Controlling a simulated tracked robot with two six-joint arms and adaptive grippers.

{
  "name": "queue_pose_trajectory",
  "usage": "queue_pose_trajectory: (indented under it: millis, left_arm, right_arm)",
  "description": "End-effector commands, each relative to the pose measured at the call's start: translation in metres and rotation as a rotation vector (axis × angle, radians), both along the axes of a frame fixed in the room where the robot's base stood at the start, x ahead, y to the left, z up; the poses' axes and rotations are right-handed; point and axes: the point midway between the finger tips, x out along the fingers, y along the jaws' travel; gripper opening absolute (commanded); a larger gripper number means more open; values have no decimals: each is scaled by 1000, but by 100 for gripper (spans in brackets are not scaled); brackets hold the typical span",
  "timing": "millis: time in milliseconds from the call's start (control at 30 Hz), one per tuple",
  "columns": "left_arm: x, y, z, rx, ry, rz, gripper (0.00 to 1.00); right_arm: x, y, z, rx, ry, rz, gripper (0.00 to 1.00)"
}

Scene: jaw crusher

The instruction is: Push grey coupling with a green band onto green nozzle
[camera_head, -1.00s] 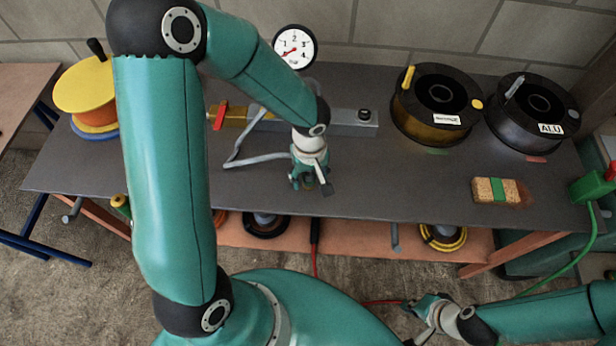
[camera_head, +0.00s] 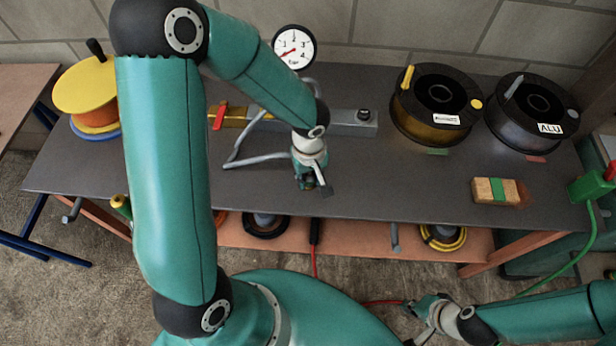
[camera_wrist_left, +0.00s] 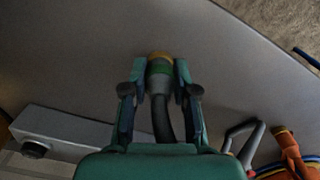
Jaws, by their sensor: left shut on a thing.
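My left gripper (camera_head: 311,184) hangs over the front middle of the dark bench. In the left wrist view its two fingers (camera_wrist_left: 160,85) are shut on the sides of the grey coupling (camera_wrist_left: 158,89). The coupling has a green band (camera_wrist_left: 160,70) and a brass-coloured front end. A dark hose (camera_wrist_left: 163,118) runs back from it. In the head view the gripper hides the coupling. I cannot pick out the green nozzle for certain; a small yellow-and-green fitting (camera_head: 121,206) sits at the bench's left front edge. My right gripper (camera_head: 425,308) is low at the front right, too small to read.
A gauge (camera_head: 294,46) and a metal block (camera_head: 352,122) stand at the back. A red-handled valve (camera_head: 221,116) is left of them. Two dark spools (camera_head: 436,104) and a banded block (camera_head: 497,191) are at the right.

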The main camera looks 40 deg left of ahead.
Motion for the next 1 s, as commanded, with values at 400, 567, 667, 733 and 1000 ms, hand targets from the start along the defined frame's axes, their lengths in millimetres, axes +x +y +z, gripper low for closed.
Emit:
queue_pose_trajectory:
  millis: [400,567,667,733,1000]
  left_arm:
    - [1,0,34,0,-6,1,0]
    - [2,0,72,1,-11,1,0]
    - [2,0,101,0,-11,1,0]
    - [1,0,121,-1,-10,2,0]
    - [1,0,179,-1,-5,1,0]
  right_arm:
    - [0,0,4,0,0,0,0]
    - [0,0,4,0,0,0,0]
    - [0,0,4,0,0,0,0]
    - [0,0,4,0,0,0,0]
    - [0,0,4,0,0,0,0]
